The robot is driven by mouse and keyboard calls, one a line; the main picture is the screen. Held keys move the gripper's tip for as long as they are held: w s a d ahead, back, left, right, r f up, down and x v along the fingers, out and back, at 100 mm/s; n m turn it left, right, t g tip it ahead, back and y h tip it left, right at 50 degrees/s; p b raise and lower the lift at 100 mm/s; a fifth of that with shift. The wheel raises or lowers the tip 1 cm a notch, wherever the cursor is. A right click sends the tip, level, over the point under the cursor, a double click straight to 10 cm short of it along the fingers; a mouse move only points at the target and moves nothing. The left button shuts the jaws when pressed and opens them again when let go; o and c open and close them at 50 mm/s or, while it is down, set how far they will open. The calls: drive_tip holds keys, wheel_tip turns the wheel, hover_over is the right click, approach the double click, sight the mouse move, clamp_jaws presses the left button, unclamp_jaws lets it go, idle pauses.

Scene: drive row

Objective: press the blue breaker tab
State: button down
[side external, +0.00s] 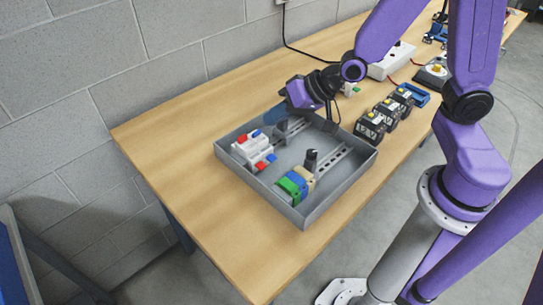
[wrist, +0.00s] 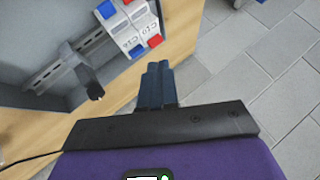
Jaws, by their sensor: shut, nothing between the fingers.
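The white breaker block (side external: 252,150) stands in a grey tray (side external: 226,162). In the side view a blue tab (side external: 256,133) shows at its back end beside a red tab, and another blue tab (side external: 271,157) at its front end. In the wrist view the breakers (wrist: 128,25), marked C10 and C16, show one blue tab (wrist: 106,9) near the top edge and another (wrist: 136,51) lower down, with red tabs beside them. My gripper (wrist: 156,72) is shut and empty, its dark fingertips just below the lower blue tab in the picture. Contact is not visible. In the side view my gripper (side external: 282,113) is above the tray's back part.
Green, blue and tan blocks (side external: 294,184) sit at the tray's front. A black knob (side external: 311,155) stands near a slotted rail (side external: 335,165). Several black devices (side external: 371,125) stand right of the tray. The table's left end (side external: 160,140) is clear.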

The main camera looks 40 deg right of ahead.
approach(266, 155)
drive_tip(key=shift+w+a+f, duration=0.65)
drive_tip(key=shift+w+a, duration=0.05)
drive_tip(key=shift+w, duration=0.25)
drive_tip(key=shift+w+a+f, duration=0.7)
drive_tip(key=shift+w, duration=0.3)
drive_tip(key=shift+f, duration=0.1)
drive_tip(key=shift+s+f, duration=0.15)
drive_tip(key=shift+f, duration=0.6)
idle(1.1)
